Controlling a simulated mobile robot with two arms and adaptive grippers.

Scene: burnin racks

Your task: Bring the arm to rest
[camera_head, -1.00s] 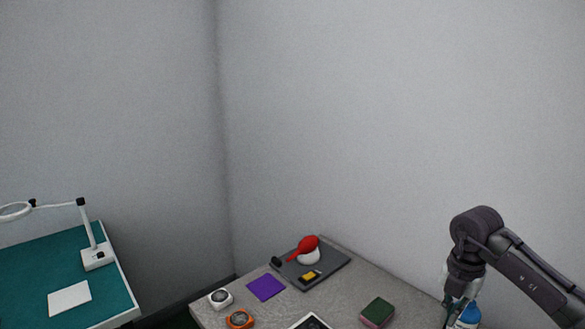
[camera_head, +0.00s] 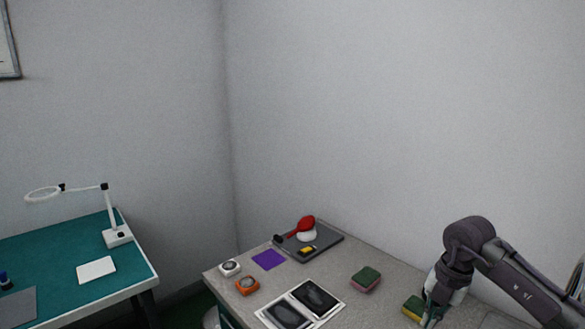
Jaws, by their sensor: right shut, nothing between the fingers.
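My right arm comes in from the right edge over the grey table (camera_head: 388,309). My right gripper (camera_head: 430,316) points down at the lower right, beside a yellow and green sponge (camera_head: 412,307). Its fingers are shut with nothing held between them. Whether the fingertips touch the table or the sponge cannot be told. My left gripper is not in view.
On the grey table are a green and pink sponge (camera_head: 366,279), a tablet-like panel pair (camera_head: 301,304), a purple cloth (camera_head: 269,260), an orange device (camera_head: 247,286), a white device (camera_head: 229,268) and a dark tray (camera_head: 329,247). A teal bench (camera_head: 62,248) with a magnifier lamp (camera_head: 117,236) stands left.

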